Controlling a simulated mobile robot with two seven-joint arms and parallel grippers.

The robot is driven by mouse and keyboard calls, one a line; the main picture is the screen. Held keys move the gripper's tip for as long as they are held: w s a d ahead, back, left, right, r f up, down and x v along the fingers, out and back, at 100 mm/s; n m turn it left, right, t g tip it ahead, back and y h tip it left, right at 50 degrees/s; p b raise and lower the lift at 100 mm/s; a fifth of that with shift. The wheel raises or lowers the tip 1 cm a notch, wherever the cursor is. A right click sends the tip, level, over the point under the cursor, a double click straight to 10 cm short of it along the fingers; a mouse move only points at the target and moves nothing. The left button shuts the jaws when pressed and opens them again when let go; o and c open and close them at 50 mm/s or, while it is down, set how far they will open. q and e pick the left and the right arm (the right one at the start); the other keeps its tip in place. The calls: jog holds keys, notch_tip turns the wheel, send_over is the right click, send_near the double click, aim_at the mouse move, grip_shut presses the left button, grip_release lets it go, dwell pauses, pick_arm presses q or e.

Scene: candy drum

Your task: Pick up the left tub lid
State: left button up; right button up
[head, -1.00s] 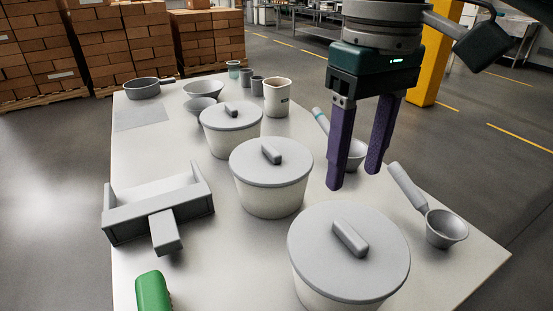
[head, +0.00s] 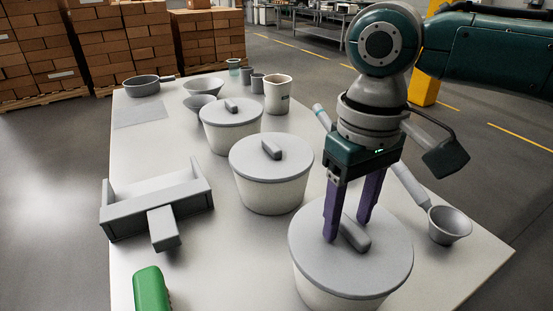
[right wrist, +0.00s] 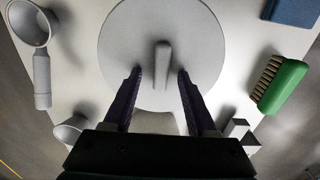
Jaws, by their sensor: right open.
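Three pale tubs with round grey lids stand in a slanting row on the table in the head view. The nearest lid (head: 385,262) has a grey bar handle (head: 355,236) and lies on its tub (head: 325,292). Which tub counts as the left one is not clear to me. The middle lid (head: 260,168) and far lid (head: 240,115) also lie on their tubs. My right gripper (head: 347,230) is open, pointing down over the nearest lid. In the right wrist view its fingers (right wrist: 159,72) are on either side of the handle (right wrist: 162,62). Contact cannot be told. My left gripper is out of view.
A grey tray-like holder (head: 150,207) and a green brush (head: 151,290) lie left of the tubs. Scoops (head: 447,225) lie on the right. Bowls, a pan (head: 145,86) and a beaker (head: 278,94) stand at the far end. Bare table (head: 200,265) shows left of the nearest tub.

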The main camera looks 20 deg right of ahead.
grip_shut()
jog(key=shift+r, duration=0.1)
dwell(0.6)
